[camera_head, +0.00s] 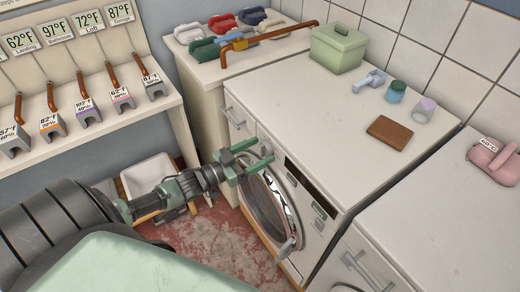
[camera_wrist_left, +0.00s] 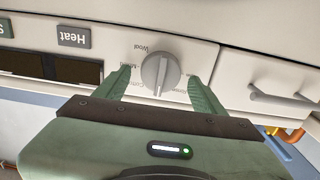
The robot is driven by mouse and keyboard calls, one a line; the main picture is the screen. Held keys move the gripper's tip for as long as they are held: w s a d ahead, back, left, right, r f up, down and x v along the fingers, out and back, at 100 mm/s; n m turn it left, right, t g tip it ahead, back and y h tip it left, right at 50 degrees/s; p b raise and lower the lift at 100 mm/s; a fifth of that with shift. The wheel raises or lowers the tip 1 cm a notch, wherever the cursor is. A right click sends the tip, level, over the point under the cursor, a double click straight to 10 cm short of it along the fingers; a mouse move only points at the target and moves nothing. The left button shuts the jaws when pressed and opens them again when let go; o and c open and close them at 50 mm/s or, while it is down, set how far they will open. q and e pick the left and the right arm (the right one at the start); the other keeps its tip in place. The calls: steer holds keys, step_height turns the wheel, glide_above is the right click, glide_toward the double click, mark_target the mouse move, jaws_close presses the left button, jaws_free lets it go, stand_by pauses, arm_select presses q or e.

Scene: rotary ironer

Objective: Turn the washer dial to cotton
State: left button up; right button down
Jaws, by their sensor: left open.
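The washer (camera_head: 310,222) stands in the middle of the head view, with its round glass door on the front. Its grey dial (camera_wrist_left: 160,75) is in the left wrist view, on a white panel with small printed labels around it; one reads "Wool", and another, partly covered, seems to begin "Cotton". My left gripper (camera_wrist_left: 160,85) is open, with one green finger on each side of the dial and gaps visible between fingers and knob. In the head view the left gripper (camera_head: 252,160) is at the upper front of the washer. My right gripper is not in view.
A green box (camera_head: 338,48), a brown block (camera_head: 390,131) and small jars sit on the washer top. A display and a "Heat" label (camera_wrist_left: 74,37) lie beside the dial. A drawer handle (camera_wrist_left: 280,97) is on its other side. A second white machine (camera_head: 440,230) stands at right.

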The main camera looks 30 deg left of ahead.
arm_select(q)
steer(key=shift+w+d, duration=0.1)
steer(key=shift+w, duration=0.15)
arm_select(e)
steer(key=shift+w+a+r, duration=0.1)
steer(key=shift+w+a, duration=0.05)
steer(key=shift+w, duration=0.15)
arm_select(q)
steer(key=c, duration=1.3)
steer(key=shift+c, duration=0.2)
